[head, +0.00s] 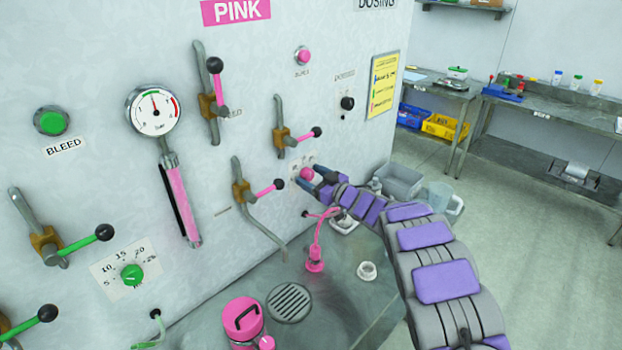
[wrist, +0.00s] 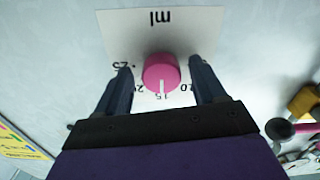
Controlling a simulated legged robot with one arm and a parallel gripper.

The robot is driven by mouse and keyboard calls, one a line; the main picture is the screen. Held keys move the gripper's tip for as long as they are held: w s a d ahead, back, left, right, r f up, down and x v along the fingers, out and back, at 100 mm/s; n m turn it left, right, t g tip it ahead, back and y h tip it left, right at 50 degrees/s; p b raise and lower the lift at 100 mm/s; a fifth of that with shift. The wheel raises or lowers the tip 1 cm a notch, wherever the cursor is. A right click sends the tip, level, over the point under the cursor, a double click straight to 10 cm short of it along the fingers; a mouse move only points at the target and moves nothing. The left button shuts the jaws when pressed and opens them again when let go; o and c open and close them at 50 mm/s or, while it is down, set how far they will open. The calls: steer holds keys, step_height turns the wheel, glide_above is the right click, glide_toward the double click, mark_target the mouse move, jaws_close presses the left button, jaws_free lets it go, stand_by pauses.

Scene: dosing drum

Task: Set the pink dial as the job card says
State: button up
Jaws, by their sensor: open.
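The pink dial (wrist: 161,72) sits on a white scale plate (wrist: 190,35) marked ml, which appears upside down in the wrist view. Its white pointer line faces the bottom of that view, at the number 15. My gripper (wrist: 160,68) is open, with one finger on each side of the dial and a gap visible on both sides. In the head view my gripper (head: 313,184) is at the wall by the pink dial (head: 306,173). The yellow job card (head: 383,86) hangs to the right with blue, green and pink lines; its writing is too small to read.
Pink-handled levers (head: 270,187) stand out from the wall left of my gripper. A green dial (head: 132,274) and gauge (head: 154,109) are further left. Below are a pink spout (head: 315,255), a pink-lidded container (head: 243,317) and a drain grate (head: 289,303).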

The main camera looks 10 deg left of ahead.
steer(key=shift+c, duration=0.3)
steer(key=shift+a, duration=0.35)
steer(key=c, duration=0.5)
steer(key=shift+w+d, duration=0.1)
steer(key=shift+d, duration=0.05)
steer(key=c, duration=0.5)
